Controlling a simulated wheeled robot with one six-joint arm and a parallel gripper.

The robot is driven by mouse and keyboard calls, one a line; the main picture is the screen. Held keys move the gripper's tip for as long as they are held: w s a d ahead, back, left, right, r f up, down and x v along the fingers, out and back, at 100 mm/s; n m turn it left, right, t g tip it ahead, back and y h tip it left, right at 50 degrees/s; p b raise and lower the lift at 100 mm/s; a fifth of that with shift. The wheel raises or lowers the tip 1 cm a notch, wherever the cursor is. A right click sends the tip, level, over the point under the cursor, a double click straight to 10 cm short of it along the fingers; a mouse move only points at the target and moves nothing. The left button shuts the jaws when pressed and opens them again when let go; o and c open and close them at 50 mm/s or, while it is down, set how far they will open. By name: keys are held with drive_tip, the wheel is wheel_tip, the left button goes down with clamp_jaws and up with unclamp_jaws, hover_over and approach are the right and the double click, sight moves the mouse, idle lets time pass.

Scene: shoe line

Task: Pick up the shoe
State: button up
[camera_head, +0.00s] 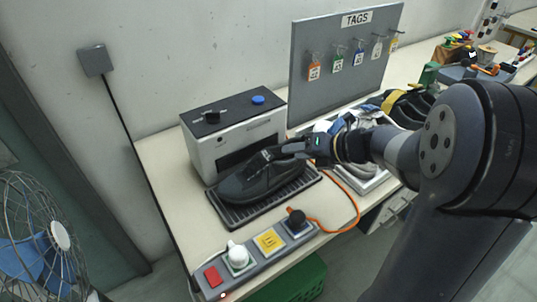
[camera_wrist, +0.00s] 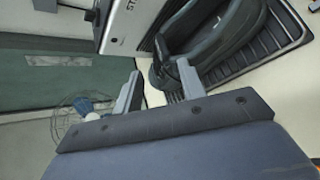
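A black shoe (camera_head: 258,181) lies on a dark ribbed tray (camera_head: 236,216) in front of the grey box machine in the head view. The shoe also shows at the upper right of the wrist view (camera_wrist: 222,38). My gripper (camera_head: 283,152) is at the shoe's far right end in the head view. In the wrist view its two fingers (camera_wrist: 158,84) stand apart, with a clear gap between them. The end of the shoe shows in and beyond this gap, close to the right finger. Whether that finger touches the shoe I cannot tell. My arm hides part of the bench.
The grey box machine (camera_head: 220,147) stands behind the tray. A control panel (camera_head: 256,252) with buttons and a knob is at the bench's front edge. An orange cable (camera_head: 352,210) lies right of the tray. A tag board (camera_head: 345,75) stands behind; other shoes are to the right.

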sight(269, 155)
drive_tip(key=x, duration=0.4)
drive_tip(key=shift+w+a+f, duration=0.1)
drive_tip(key=shift+a+f, duration=0.1)
drive_tip(key=shift+a, duration=0.05)
drive_tip(key=shift+p+x, duration=0.3)
drive_tip(key=shift+x, duration=2.8)
drive_tip(key=shift+d, duration=0.1)
clamp_jaws()
